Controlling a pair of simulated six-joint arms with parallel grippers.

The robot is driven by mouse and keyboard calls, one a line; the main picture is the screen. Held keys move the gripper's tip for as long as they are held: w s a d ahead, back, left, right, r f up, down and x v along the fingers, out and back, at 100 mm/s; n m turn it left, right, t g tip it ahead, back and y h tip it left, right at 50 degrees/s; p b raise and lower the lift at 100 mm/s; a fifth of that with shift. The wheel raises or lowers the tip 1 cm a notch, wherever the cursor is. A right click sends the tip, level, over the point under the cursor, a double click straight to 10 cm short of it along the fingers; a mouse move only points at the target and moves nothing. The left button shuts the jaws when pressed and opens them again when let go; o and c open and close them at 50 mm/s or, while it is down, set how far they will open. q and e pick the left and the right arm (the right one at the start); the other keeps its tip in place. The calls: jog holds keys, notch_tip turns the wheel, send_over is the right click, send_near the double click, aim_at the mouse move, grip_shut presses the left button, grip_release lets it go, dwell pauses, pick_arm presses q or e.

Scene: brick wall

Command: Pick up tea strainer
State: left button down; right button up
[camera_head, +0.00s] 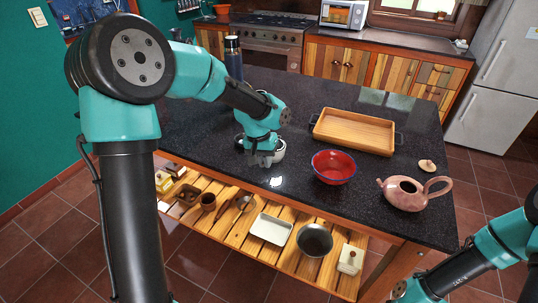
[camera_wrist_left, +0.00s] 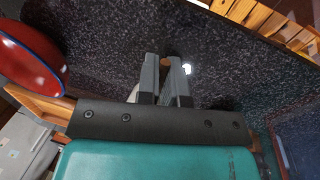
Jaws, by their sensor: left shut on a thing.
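My left gripper (camera_head: 262,160) points down at the dark stone tabletop near its front edge. Its two grey fingers, also in the left wrist view (camera_wrist_left: 166,75), are close together with a narrow gap. A pale rounded thing (camera_head: 280,149), apparently the tea strainer, shows at the fingers in the head view. The gripper and fingers hide most of it, so its outline and handle cannot be made out. The gripper is shut on it, low over the table. Only part of my right arm shows at the lower right; its fingers are out of view.
A red bowl (camera_head: 333,166), wooden tray (camera_head: 353,147), pink teapot (camera_head: 404,207) and small lid (camera_head: 427,165) stand to the right. A dark bottle (camera_head: 234,60) is behind my left arm. Dishes sit on the slatted lower shelf (camera_head: 228,222). The table's front edge is close.

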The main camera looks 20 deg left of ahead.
pick_arm(q)
jog(key=shift+r, duration=1.2)
jog(key=shift+s+d+r, duration=0.2)
jog(key=shift+s+r, duration=0.1)
jog(key=shift+r, duration=0.3)
jog(key=s+d, duration=0.3)
jog(key=s, duration=0.4)
jog(key=s+d+r, duration=0.1)
jog(key=s+d, duration=0.2)
jog(key=s, duration=0.3)
jog(key=shift+s+d+r, duration=0.15)
jog(key=shift+s+d, duration=0.15)
jog(key=shift+s, duration=0.1)
jog(key=shift+w, duration=0.1)
